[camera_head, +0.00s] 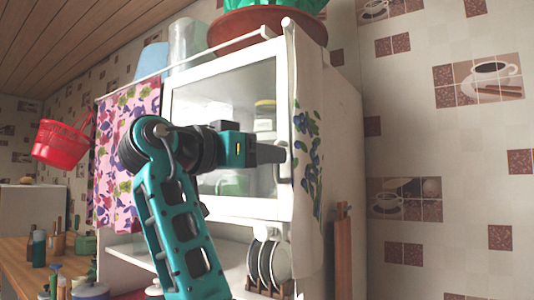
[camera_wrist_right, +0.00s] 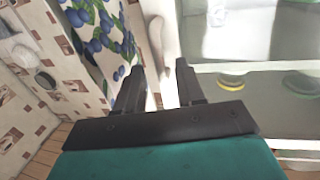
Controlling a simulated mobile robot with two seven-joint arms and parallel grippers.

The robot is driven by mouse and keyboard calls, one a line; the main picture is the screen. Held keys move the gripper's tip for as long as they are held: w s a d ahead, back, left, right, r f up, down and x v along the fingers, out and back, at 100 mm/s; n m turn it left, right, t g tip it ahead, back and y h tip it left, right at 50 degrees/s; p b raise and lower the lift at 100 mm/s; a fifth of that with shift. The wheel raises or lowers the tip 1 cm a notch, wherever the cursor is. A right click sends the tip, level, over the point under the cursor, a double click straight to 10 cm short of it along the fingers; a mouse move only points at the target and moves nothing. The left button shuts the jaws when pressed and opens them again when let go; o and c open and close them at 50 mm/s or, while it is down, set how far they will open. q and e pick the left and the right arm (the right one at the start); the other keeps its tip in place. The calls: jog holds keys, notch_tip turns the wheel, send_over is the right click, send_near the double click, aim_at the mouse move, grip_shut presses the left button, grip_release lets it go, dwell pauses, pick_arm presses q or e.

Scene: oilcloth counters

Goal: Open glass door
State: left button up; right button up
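The glass door (camera_head: 230,99) has a white frame and a clear pane, is on the front of a white wall cabinet, and looks closed. Its white handle (camera_head: 287,165) is on the right side of the frame; in the right wrist view the pale handle (camera_wrist_right: 157,38) is just beyond the fingertips. My right gripper (camera_head: 283,154) reaches across the door to the handle. In the wrist view the right gripper (camera_wrist_right: 160,68) has its fingers apart, with pale surface between them; whether they touch the handle I cannot tell. My left gripper is out of view.
A white floral towel (camera_head: 308,150) hangs just right of the handle. A pink patterned cloth (camera_head: 113,170) hangs at the cabinet's left. Plates (camera_head: 273,262) stand in a rack below. A red basket (camera_head: 62,143) hangs at left. Jars show behind the glass.

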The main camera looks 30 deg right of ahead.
jog(key=shift+w+d, duration=0.1)
jog(key=shift+d, duration=0.4)
grip_shut()
dwell(0.4)
